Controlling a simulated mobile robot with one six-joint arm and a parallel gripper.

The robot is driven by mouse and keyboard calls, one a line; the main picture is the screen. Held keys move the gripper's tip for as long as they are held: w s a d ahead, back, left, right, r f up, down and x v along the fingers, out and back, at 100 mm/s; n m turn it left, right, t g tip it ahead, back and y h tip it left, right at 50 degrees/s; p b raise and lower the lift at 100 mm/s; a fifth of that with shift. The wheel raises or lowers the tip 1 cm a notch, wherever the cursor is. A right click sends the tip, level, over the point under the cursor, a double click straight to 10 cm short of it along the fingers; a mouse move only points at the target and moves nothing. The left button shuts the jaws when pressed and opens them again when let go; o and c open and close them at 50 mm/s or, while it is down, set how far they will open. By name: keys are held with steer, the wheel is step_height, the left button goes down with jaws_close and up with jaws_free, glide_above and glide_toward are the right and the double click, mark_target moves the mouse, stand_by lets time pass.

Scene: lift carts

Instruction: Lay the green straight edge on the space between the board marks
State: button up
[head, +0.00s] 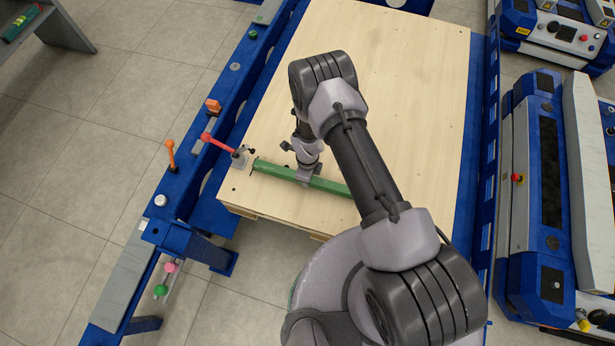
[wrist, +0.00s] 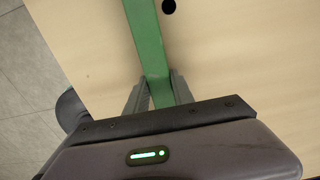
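The green straight edge (head: 330,186) lies along or just above the front part of the pale wooden board (head: 415,100), running left to right. My gripper (head: 304,176) is over its middle, pointing down. In the wrist view the green straight edge (wrist: 146,35) passes between my two fingers (wrist: 158,90), which press against its sides. A dark round spot (wrist: 168,6) shows on the board beside the bar. I cannot tell whether the bar touches the board. The board marks are not clear in the head view, and my arm hides part of the board.
A red-handled clamp (head: 222,144) stands at the board's left edge near the bar's left end. Blue carts (head: 535,190) stand at right. The board's far part is clear.

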steer(key=o, duration=0.5)
steer(key=shift+c, duration=0.2)
step_height(320, 180, up, 18)
steer(key=p, duration=0.6)
steer(key=shift+f, duration=0.25)
